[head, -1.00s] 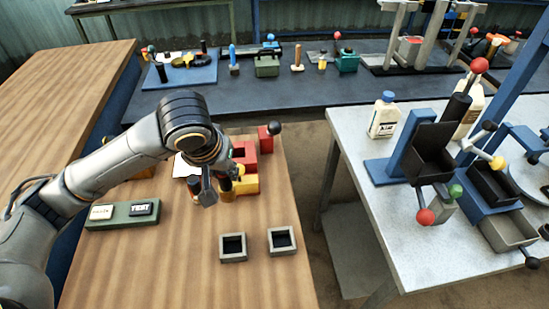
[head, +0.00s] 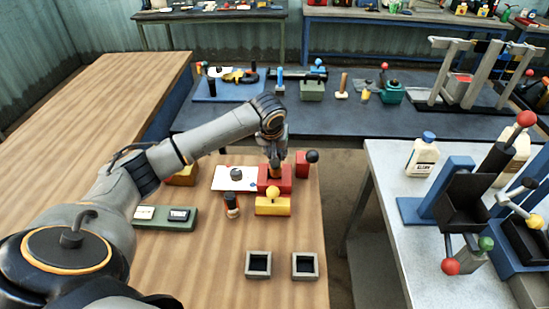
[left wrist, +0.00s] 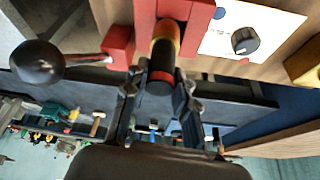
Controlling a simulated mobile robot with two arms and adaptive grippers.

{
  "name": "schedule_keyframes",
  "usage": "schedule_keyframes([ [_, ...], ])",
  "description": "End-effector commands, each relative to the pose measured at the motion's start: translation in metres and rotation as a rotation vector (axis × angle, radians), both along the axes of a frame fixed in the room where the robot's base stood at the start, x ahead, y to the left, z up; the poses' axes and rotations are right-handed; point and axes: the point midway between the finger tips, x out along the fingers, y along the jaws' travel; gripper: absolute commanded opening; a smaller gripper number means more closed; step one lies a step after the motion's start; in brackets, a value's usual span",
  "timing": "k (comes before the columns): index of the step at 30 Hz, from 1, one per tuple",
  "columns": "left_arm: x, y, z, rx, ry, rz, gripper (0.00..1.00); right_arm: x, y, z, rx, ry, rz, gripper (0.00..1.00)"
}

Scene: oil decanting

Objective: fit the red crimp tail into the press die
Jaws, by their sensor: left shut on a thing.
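The crimp tail (left wrist: 162,60), a small cylinder with dark, red and yellow-orange bands, is shut between the fingers of my left gripper (left wrist: 160,105). In the head view my left gripper (head: 277,158) points down at the red press die (head: 276,186) on the wooden bench. The press die also shows in the left wrist view (left wrist: 197,14), with the held tail in line with its opening. I cannot tell how deep the tail sits in it. A red side block with a black ball handle (head: 312,156) is beside the die. My right gripper is not in view.
A yellow block (head: 272,204) is just in front of the die. A dark, orange-banded cylinder (head: 232,206) stands left of it. A white panel with a knob (head: 222,182), a green labelled base (head: 165,224) and two grey square sockets (head: 258,275) (head: 305,275) are nearby.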

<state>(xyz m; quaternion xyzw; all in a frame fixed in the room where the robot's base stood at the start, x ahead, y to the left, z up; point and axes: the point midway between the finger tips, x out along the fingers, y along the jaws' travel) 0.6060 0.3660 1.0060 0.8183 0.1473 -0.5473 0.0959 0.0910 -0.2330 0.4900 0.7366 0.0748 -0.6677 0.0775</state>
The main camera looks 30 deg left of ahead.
Motion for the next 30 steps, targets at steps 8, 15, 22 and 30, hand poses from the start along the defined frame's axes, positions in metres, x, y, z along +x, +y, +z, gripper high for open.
schedule_keyframes([
  [8, 0.007, 0.011, -0.021, 0.001, 0.002, -0.001, 0.00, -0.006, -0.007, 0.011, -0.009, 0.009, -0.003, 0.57],
  [15, 0.007, 0.010, -0.045, -0.001, -0.001, -0.002, 0.00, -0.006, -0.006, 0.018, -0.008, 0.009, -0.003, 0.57],
  [22, 0.008, 0.010, -0.046, -0.001, -0.002, -0.002, 0.00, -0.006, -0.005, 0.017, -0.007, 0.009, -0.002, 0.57],
  [30, 0.007, 0.010, -0.048, -0.001, 0.000, -0.001, 0.50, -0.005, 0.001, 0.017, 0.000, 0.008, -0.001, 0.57],
])
